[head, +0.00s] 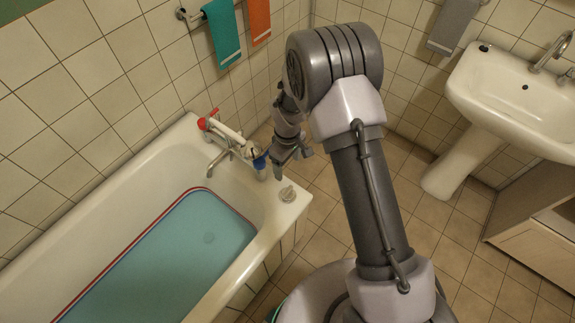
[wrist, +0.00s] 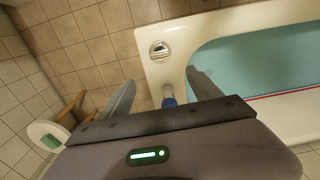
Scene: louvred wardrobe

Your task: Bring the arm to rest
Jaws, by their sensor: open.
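My gripper (head: 290,155) is in the head view, above the tap end of the bathtub (head: 296,205), near its corner. Its two fingers are apart with nothing held between them. The wrist view shows the open gripper (wrist: 160,88) over the tub corner, with a blue tap knob (wrist: 169,102) partly hidden below it. In the head view the blue knob (head: 260,162) is close beside the fingers; I cannot tell whether they touch. My arm (head: 375,195) is raised and bent, reaching left from its base.
The tap also has a red knob (head: 208,119) and a metal spout (head: 217,162). A round chrome fitting (head: 287,194) sits on the tub corner. Teal water (head: 170,260) lies in the tub. A washbasin (head: 510,95) stands right. Tiled floor (head: 330,180) is open between them.

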